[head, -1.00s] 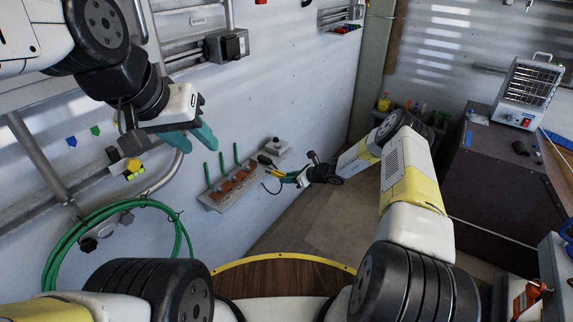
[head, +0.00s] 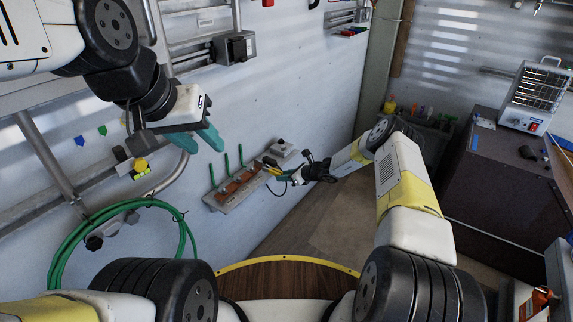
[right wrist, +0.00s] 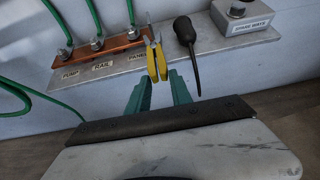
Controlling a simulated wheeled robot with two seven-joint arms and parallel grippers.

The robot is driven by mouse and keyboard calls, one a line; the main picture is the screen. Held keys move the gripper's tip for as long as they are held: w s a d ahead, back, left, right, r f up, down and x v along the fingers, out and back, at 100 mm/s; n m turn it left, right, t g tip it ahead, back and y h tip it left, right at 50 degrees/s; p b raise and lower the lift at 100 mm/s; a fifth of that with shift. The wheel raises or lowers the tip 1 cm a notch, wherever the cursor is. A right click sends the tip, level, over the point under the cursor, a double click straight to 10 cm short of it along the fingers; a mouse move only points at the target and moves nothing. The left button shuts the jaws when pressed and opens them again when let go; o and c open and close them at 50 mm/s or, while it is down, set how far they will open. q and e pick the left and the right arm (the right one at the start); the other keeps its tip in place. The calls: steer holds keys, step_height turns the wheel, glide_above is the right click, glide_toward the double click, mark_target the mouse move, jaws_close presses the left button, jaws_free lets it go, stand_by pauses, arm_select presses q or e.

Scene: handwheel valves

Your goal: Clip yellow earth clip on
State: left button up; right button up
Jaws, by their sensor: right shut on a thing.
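The yellow earth clip (right wrist: 155,62) is between the green fingers of my right gripper (right wrist: 158,95), its metal jaws pointing away from me. In the head view the clip (head: 273,171) shows as a small yellow shape in front of my right gripper (head: 287,177), just right of the bar (head: 240,187). My left gripper (head: 198,139) is empty, its green fingers apart, high in front of the wall.
Several green wires (right wrist: 93,18) rise from studs on the bar, which sits on a grey labelled shelf (right wrist: 125,60). A black-handled tool (right wrist: 185,35) and a grey SPARE WAYS box (right wrist: 240,12) are right of the clip. A green hose coil (head: 62,250) hangs left.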

steer(key=shift+w+a, duration=0.1)
steer(key=shift+a, duration=0.1)
stand_by(0.5)
steer(key=shift+w+a, duration=0.65)
steer(key=shift+a, duration=0.15)
steer(key=o, duration=0.8)
steer(key=shift+d, duration=0.1)
steer(key=v, duration=0.7)
steer(key=shift+s+d+r, duration=0.2)
steer(key=shift+s, duration=0.05)
